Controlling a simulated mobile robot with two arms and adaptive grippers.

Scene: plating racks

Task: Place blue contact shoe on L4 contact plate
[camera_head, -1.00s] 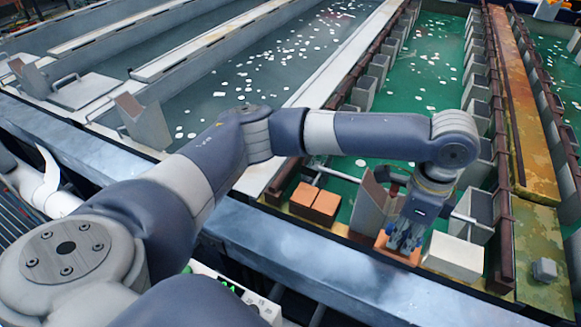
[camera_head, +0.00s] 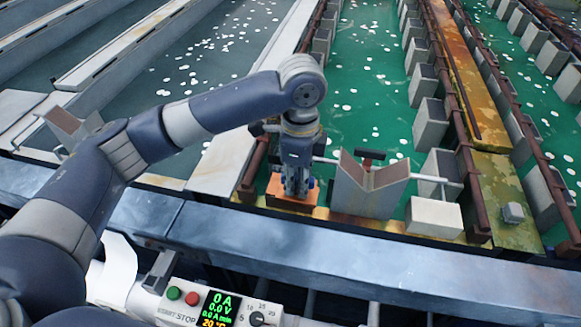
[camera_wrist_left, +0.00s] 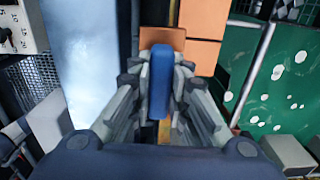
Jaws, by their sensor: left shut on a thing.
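My left gripper (camera_head: 296,190) is low at the front edge of the green tank, over an orange contact plate (camera_head: 273,196). In the left wrist view the blue contact shoe (camera_wrist_left: 162,80) is held between its fingers. Orange blocks (camera_wrist_left: 200,30) lie just beyond the shoe in that view. In the head view the gripper hides most of the shoe, and I cannot tell whether it touches the plate. I see no label naming L4. My right gripper is not in view.
A grey V-shaped bracket (camera_head: 370,190) stands close to the right of the gripper, with a white block (camera_head: 433,217) beyond it. A brown rail (camera_head: 253,172) is to the left. The steel front ledge (camera_head: 330,250) is clear. A control box (camera_head: 215,305) is nearer.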

